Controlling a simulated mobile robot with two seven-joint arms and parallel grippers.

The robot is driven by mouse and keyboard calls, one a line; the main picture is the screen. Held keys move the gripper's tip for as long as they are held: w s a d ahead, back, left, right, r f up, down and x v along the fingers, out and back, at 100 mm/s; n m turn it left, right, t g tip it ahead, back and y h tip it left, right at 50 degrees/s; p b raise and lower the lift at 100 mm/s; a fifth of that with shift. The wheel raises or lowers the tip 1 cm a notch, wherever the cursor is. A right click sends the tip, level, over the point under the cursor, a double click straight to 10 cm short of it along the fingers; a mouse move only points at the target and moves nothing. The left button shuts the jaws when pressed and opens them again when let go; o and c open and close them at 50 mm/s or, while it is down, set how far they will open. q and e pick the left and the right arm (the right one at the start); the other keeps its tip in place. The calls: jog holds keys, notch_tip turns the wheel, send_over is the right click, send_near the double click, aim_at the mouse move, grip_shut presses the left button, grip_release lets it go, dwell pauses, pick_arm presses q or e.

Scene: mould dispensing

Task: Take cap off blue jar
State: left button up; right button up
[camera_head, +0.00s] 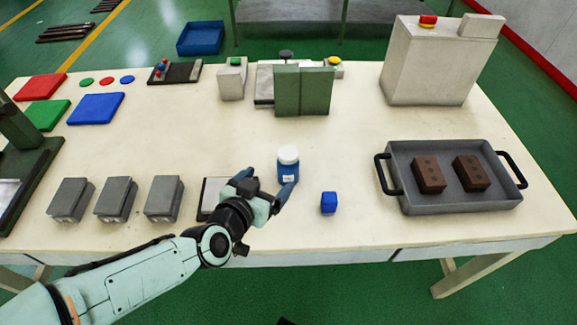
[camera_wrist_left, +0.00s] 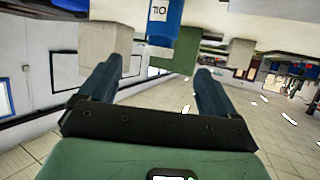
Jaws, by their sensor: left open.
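The blue jar (camera_head: 287,172) stands upright on the table near the middle of the head view. Its white cap (camera_head: 288,154) is on top. My left gripper (camera_head: 267,181) is open at the near left side of the jar, with nothing held. One finger overlaps the jar's lower part in the head view; I cannot tell if they touch. In the left wrist view, the blue jar (camera_wrist_left: 165,38) with its white label shows at the top, beyond the gap between the open fingers (camera_wrist_left: 160,68). The cap is not clear there. My right gripper is not in view.
A small blue cube (camera_head: 328,202) lies right of the jar. A grey tray (camera_head: 455,205) with two brown blocks stands at the right. Grey boxes (camera_head: 117,199) stand at the left. A green block (camera_head: 303,90) stands behind. Table between jar and tray is mostly clear.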

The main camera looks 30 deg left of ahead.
aim_at(284, 164)
pick_arm(q)
jog(key=p+x, duration=0.4)
jog(key=p, duration=0.2)
jog(key=shift+w+d+r, duration=0.1)
jog(key=shift+w, duration=0.2)
jog(key=shift+p+x, duration=0.45)
jog(key=shift+x, duration=0.55)
jog(key=shift+f+x, duration=0.1)
jog(key=shift+x, duration=1.5)
jog(key=shift+f+x, duration=0.15)
jog(key=shift+x, duration=1.45)
jog(key=shift+s, duration=0.15)
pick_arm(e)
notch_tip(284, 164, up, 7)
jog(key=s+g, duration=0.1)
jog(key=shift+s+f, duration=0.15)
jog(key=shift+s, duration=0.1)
pick_arm(q)
jog(key=shift+c, duration=0.4)
jog(key=shift+r, duration=0.1)
jog(key=c, duration=1.2)
jog(key=shift+r+p, duration=0.1)
jog(key=shift+p, duration=0.2)
